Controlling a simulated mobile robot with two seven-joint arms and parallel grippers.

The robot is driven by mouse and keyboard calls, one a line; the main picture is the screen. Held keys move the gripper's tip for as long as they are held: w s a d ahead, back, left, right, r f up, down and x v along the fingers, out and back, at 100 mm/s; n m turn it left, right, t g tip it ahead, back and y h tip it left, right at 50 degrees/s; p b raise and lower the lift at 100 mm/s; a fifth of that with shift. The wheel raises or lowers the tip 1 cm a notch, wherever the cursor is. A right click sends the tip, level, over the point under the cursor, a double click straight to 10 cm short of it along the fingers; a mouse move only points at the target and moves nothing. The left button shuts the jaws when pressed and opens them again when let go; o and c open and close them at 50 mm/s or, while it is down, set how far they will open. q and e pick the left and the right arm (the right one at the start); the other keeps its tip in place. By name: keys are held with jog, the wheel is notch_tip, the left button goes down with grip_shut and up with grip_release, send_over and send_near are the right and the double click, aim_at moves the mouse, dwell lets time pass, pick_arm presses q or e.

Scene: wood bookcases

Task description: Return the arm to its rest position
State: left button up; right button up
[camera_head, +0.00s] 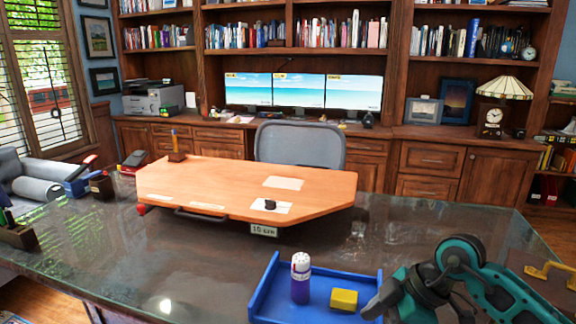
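My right arm comes in from the lower right in the head view. Its teal and dark grey gripper (375,304) is at the right side of a blue tray (262,299), close to a yellow block (344,299) in it. The fingers are seen partly from the side, and I cannot tell whether they are open or shut. A white-capped bottle with a purple body (300,284) stands upright in the tray, left of the block. My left gripper is not in view.
The tray stands on a dark glossy desk (200,262). A wooden board (225,180) lies behind it, bearing a small black object (270,204) and a pen holder (176,157). A yellow handle-like object (548,270) is at right. A grey chair (300,143) stands beyond.

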jog(key=s+a+r+n+t+y, duration=0.1)
jog(key=s+a+r+t+y, duration=0.1)
jog(key=a+y, duration=0.4)
jog(key=s+a+r+t+y, duration=0.2)
jog(key=a+r+y, duration=0.1)
jog(key=a+y, duration=0.3)
jog(key=w+d+f+m+t+h, duration=0.2)
jog(key=d+f+m+t+h, duration=0.6)
jog(key=d+m+t+h, duration=0.3)
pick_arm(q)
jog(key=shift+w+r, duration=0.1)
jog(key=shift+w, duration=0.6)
pick_arm(e)
jog(key=s+d+f+m+g+h, duration=0.1)
jog(key=s+f+g+h, duration=0.1)
jog(key=s+f, duration=0.3)
jog(key=s+d+f+m+g+h, duration=0.2)
jog(key=s+f, duration=0.4)
jog(key=f, duration=0.4)
jog(key=shift+s+d+f+m+g+h, duration=0.2)
jog(key=shift+d+m+g+h, duration=0.1)
jog(key=shift+g+h, duration=0.3)
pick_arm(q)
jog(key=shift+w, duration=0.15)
